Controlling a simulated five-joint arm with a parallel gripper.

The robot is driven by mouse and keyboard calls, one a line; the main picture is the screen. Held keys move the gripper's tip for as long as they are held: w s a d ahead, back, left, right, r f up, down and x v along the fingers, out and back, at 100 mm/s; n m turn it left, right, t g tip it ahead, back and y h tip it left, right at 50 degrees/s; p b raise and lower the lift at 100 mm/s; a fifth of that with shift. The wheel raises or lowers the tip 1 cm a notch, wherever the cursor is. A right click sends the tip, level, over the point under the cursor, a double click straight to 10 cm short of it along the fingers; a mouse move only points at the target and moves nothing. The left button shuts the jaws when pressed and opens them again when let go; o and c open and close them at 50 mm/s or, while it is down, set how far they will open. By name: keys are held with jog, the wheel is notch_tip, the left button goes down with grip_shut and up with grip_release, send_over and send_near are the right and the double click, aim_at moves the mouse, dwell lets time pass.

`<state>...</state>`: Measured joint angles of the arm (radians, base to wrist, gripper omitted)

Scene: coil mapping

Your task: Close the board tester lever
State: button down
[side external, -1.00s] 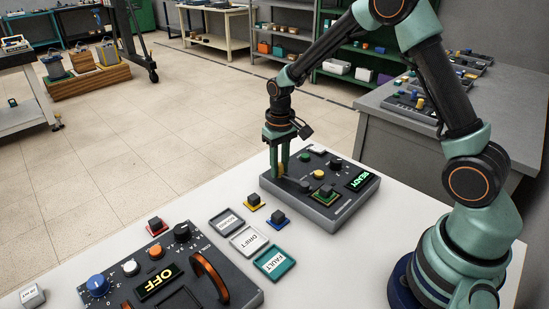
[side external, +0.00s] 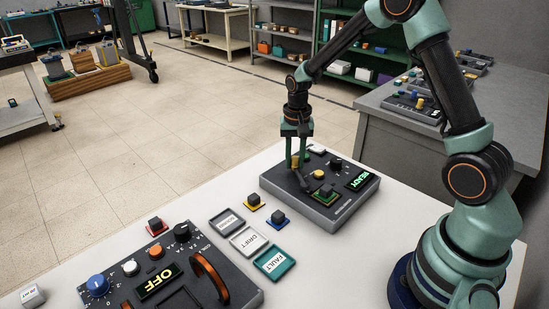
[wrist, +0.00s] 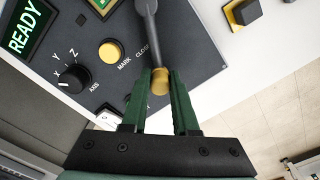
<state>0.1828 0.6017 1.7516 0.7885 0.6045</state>
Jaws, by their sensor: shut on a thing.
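The board tester is a dark grey box (side external: 346,205) at the back of the white table, with a lit READY display (side external: 357,181). Its lever is a dark grey arm (wrist: 152,35) with a tan knob (wrist: 160,80) at its end, beside the printed word CLOSE in the wrist view. My gripper (side external: 299,165) is over the left part of the tester. In the wrist view my gripper (wrist: 160,84) has its green fingers on both sides of the knob, shut on it. A board with a dark block (side external: 325,191) sits on the tester's near part.
Three trays stand in front of the tester: a grey one (side external: 227,223), a DRIFT tray (side external: 249,240) and a teal FAULT tray (side external: 274,261). Small blocks on yellow (side external: 252,202), blue (side external: 277,219) and red (side external: 156,226) bases lie nearby. Another panel (side external: 240,290) reads OFF.

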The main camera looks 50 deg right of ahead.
jog(key=shift+d+r, duration=0.1)
dwell(0.3)
jog(key=c, duration=0.7)
grip_release()
notch_tip(320, 180, up, 12)
jog(key=shift+r, duration=0.1)
notch_tip(320, 180, up, 6)
jog(key=n+t, duration=0.2)
jog(key=n, duration=0.1)
send_over(301, 181)
jog(key=s+a+n+t, duration=0.1)
jog(key=s+n, duration=0.1)
jog(key=s, duration=0.1)
jog(key=s+a+r+n+t, duration=0.1)
jog(key=s+a+n, duration=0.1)
jog(key=s, duration=0.1)
jog(key=s+a+n+t, duration=0.1)
jog(key=s+n, duration=0.1)
jog(key=s, duration=0.1)
jog(key=shift+a+r+t, duration=0.15)
jog(key=shift+t, duration=0.15)
